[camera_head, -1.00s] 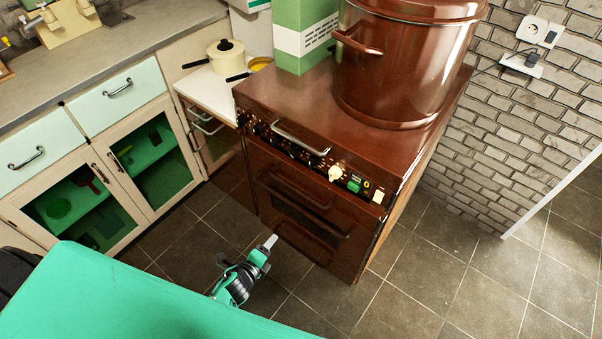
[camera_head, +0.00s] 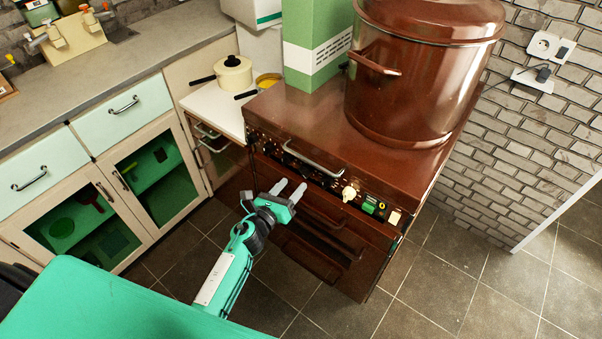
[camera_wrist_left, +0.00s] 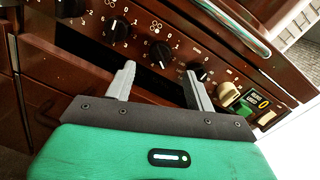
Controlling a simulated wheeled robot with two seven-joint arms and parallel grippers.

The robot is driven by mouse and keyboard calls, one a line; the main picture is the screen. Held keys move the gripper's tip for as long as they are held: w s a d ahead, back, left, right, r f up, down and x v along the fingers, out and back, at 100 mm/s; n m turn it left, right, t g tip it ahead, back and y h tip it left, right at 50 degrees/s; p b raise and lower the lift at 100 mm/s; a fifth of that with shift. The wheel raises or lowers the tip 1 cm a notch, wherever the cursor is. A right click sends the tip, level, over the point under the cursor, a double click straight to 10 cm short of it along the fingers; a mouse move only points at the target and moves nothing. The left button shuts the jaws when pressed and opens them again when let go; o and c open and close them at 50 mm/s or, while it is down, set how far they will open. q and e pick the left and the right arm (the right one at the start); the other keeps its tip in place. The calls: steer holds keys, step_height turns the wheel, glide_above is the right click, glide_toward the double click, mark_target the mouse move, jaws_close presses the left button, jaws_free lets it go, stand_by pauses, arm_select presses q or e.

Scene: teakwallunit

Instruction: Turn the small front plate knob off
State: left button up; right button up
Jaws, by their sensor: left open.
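The brown stove (camera_head: 315,125) has a front control panel with a row of knobs. In the left wrist view several black knobs show, among them one at the upper left (camera_wrist_left: 116,29), one in the middle (camera_wrist_left: 160,54) and one further right (camera_wrist_left: 200,72). Their dial marks are small, and I cannot tell which one is the small front plate knob. My left gripper (camera_head: 290,187) is open and empty in front of the panel. In the left wrist view its fingers (camera_wrist_left: 160,72) point at the panel, with the middle black knob between and just beyond their tips. My right gripper is not in view.
A cream knob (camera_head: 349,193) and a green switch (camera_head: 369,208) sit right of the black knobs. A metal rail (camera_head: 313,160) runs above the panel. A large brown pot (camera_head: 415,85) and a green box (camera_head: 305,40) stand on the stove. Floor in front is clear.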

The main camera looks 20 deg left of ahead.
mark_target(305, 170)
arm_select(q)
steer(key=x, duration=0.6)
steer(key=shift+f, duration=0.1)
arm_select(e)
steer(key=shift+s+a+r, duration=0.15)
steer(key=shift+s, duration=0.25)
arm_select(q)
steer(key=shift+s, duration=0.1)
steer(key=c, duration=1)
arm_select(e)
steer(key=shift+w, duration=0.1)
